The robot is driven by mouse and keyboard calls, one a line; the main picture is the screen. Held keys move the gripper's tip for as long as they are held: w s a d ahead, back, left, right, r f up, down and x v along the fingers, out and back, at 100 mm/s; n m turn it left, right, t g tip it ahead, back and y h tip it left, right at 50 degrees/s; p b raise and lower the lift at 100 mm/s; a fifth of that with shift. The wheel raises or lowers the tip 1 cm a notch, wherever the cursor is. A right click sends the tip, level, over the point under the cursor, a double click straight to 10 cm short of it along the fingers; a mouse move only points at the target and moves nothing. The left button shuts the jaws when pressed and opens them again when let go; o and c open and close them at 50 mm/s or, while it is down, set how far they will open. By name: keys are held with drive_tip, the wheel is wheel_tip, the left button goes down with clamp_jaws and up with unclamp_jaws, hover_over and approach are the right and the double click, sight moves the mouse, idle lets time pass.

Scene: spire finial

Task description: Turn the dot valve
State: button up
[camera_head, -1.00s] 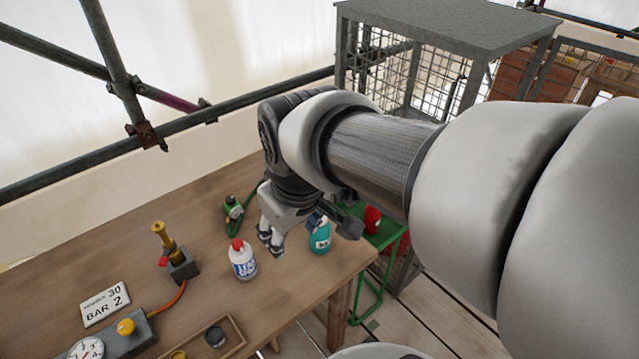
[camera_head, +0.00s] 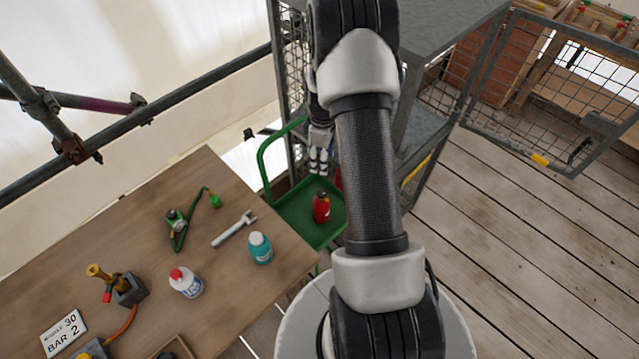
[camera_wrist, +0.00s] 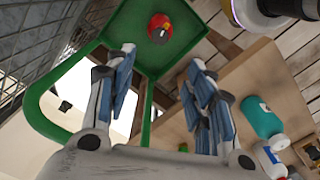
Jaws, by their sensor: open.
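I cannot tell for certain which part is the dot valve. A red cylinder (camera_head: 321,208) with a dark top stands on a green trolley (camera_head: 290,212). In the wrist view the cylinder (camera_wrist: 160,28) shows beyond my fingers, with a small pale mark on it. My gripper (camera_head: 319,158) is open and empty, near the trolley's far side and apart from the cylinder. It fills the middle of the wrist view (camera_wrist: 160,95). A second red thing (camera_head: 338,178) is mostly hidden behind my arm.
On the wooden table (camera_head: 215,175) are a green hose fitting (camera_head: 176,222), a wrench (camera_head: 234,229), a teal bottle (camera_head: 260,248), a white bottle (camera_head: 186,282) and a brass fitting (camera_head: 100,273). A mesh cage (camera_head: 440,85) stands close beyond the trolley. Plank floor is clear at right.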

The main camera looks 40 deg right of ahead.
sight(322, 192)
wheel_tip(322, 192, down, 17)
drive_tip(key=shift+r+b, duration=0.1)
drive_tip(key=shift+b, duration=1.1)
drive_tip(key=shift+c, duration=0.5)
drive_tip(key=c, duration=1)
